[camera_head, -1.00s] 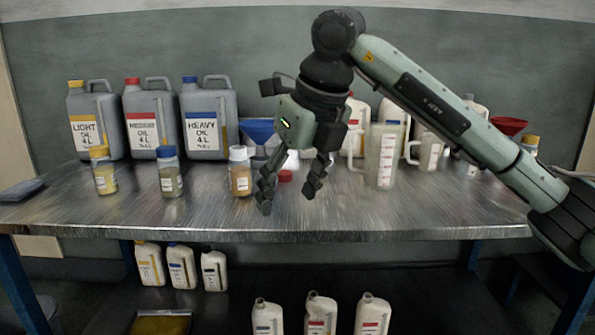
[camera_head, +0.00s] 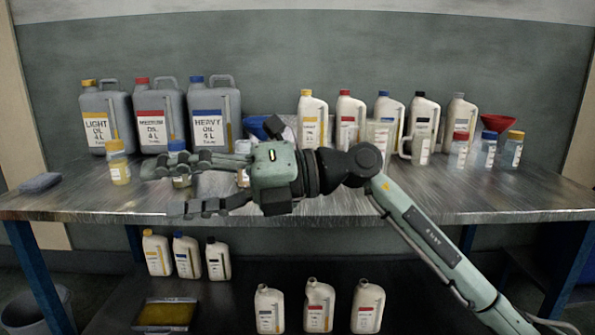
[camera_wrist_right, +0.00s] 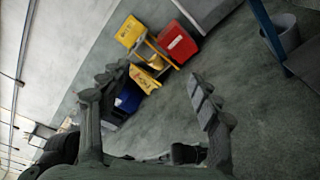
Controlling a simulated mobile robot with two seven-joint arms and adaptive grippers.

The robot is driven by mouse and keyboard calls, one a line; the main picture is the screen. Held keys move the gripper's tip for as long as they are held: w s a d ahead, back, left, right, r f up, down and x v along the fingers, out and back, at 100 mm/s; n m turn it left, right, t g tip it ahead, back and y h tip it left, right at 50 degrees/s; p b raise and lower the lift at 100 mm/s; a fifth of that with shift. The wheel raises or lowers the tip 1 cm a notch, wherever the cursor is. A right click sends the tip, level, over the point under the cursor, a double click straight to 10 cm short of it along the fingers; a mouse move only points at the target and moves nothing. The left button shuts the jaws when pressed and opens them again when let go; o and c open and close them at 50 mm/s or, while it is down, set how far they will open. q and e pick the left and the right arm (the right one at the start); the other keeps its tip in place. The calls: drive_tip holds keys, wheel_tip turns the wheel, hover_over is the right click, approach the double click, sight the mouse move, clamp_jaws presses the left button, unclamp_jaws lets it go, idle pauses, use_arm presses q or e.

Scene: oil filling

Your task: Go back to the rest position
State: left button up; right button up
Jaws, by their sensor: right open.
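My right gripper (camera_head: 165,190) is in front of the metal table (camera_head: 420,195) in the head view, its fingers pointing left. It is open and nothing shows between its fingers. In the right wrist view the two spread fingers (camera_wrist_right: 155,100) frame only floor and distant things. The arm comes in from the lower right. My left gripper is not in either view.
Grey oil canisters (camera_head: 160,115) stand at the back left of the table, and several white bottles (camera_head: 312,120) at the back right. Small jars (camera_head: 117,165) stand behind the gripper, partly hidden. More bottles (camera_head: 320,305) stand on the lower shelf. A red box (camera_wrist_right: 178,42) stands far off.

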drive_tip(key=w+d+r+m+t+y, duration=0.1)
drive_tip(key=w+d+m+t+y, duration=0.3)
drive_tip(key=w+d+m+t, duration=1)
drive_tip(key=w+d+f+m+t+h, duration=0.1)
drive_tip(key=d+f+m+t+h, duration=0.3)
drive_tip(key=d+f+m+h, duration=0.45)
drive_tip(key=w+d+f+m+t+h, duration=0.2)
drive_tip(key=d+f+m+t+h, duration=0.25)
drive_tip(key=f+m+h, duration=0.65)
drive_tip(key=s+d+f+m+g+h+p, duration=0.1)
drive_tip(key=s+d+f+m+g, duration=0.3)
drive_tip(key=f, duration=0.6)
drive_tip(key=s+d+f+m+g+h, duration=0.2)
drive_tip(key=s+d+f+g, duration=0.3)
drive_tip(key=f, duration=0.5)
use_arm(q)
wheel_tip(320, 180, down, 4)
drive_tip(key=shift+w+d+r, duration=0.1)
use_arm(e)
drive_tip(key=s+d+f+m+g, duration=0.1)
drive_tip(key=s+d+f+g, duration=0.2)
drive_tip(key=s+f, duration=0.5)
drive_tip(key=s+d+f+m+g, duration=0.1)
drive_tip(key=s+d+f+g, duration=0.2)
drive_tip(key=s, duration=1.3)
wheel_tip(320, 180, down, 6)
drive_tip(key=shift+s+r+g, duration=0.1)
drive_tip(key=shift+s+g, duration=0.05)
drive_tip(key=shift+g, duration=1.1)
